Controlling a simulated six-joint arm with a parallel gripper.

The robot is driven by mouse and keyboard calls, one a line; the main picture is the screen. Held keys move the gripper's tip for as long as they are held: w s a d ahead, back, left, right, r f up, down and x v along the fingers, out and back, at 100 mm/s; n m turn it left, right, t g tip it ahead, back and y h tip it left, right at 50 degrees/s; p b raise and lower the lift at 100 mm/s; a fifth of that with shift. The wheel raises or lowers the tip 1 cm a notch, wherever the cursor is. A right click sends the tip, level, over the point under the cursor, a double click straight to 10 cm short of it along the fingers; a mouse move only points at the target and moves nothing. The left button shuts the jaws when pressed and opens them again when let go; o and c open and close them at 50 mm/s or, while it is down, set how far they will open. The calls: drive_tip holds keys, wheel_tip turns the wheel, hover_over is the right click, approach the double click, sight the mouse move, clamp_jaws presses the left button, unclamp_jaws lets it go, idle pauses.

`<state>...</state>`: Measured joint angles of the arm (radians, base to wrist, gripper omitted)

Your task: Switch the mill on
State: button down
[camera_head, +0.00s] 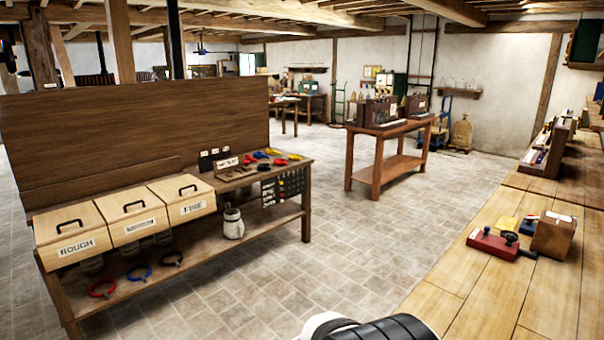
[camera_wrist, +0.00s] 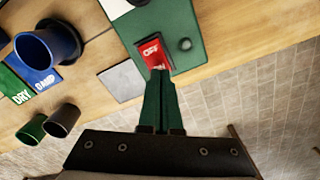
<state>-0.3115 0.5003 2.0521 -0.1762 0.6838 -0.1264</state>
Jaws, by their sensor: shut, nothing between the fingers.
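In the wrist view a red switch (camera_wrist: 152,52) with white lettering that appears to read OFF sits on a green panel (camera_wrist: 190,68) at the top middle. My gripper (camera_wrist: 159,74) is shut and empty, its green fingers side by side. Its fingertips overlap the lower end of the red switch in the picture; I cannot tell whether they touch it. The fingertips hide part of that end. I cannot make out the rest of the mill in the wrist view, and neither the switch nor my gripper can be made out in the head view.
Left of the switch in the wrist view are a grey plate (camera_wrist: 121,80), a blue cup (camera_wrist: 45,47), a green cup (camera_wrist: 33,129) and a dark cup (camera_wrist: 62,120). DRY (camera_wrist: 16,88) and DAMP (camera_wrist: 43,80) labels lie there. Floor shows at the lower right.

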drive_tip(key=shift+f, duration=0.8)
drive_tip(key=shift+r, duration=3.55)
